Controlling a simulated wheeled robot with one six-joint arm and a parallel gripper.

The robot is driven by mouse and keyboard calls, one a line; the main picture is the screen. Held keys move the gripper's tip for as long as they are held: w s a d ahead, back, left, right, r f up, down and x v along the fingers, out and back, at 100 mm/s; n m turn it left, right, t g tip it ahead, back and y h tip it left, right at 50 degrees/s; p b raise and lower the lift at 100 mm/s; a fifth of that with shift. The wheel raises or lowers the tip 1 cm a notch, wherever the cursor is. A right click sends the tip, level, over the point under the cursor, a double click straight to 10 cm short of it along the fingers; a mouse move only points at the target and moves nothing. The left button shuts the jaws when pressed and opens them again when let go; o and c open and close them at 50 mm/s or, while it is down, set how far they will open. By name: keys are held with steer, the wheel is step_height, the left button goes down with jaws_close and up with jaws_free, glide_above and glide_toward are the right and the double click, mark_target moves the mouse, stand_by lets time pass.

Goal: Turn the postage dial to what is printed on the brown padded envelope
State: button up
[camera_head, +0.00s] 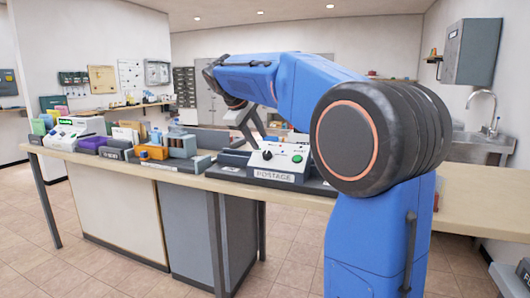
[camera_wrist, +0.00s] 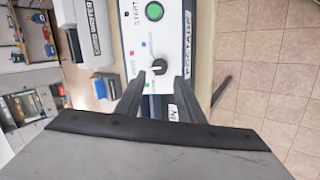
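The postage machine (camera_head: 284,164) is a white box with a POSTAGE label (camera_head: 275,176), standing on the long counter. Its black dial knob (camera_head: 267,155) is on the sloping face, left of a round green button (camera_head: 297,158). In the wrist view the dial (camera_wrist: 158,67) lies just beyond and between my fingertips, with small coloured marks and print beside it, too small to read. My gripper (camera_head: 259,141) is open and empty, close above the dial; its two fingers also show in the wrist view (camera_wrist: 159,84). I cannot make out a brown padded envelope in either view.
The counter (camera_head: 330,203) also bears an orange item (camera_head: 153,152), blue-grey boxes (camera_head: 182,146) and several trays and envelopes to the left. A sink (camera_head: 485,145) is at the back right. My blue arm hides part of the counter right of the machine.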

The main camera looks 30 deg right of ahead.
mark_target(266, 153)
steer(key=x, duration=0.7)
steer(key=shift+w+d+f, duration=0.1)
steer(key=shift+d+f, duration=0.05)
steer(key=shift+f, duration=0.1)
steer(key=shift+c, duration=0.7)
steer(key=c, duration=0.6)
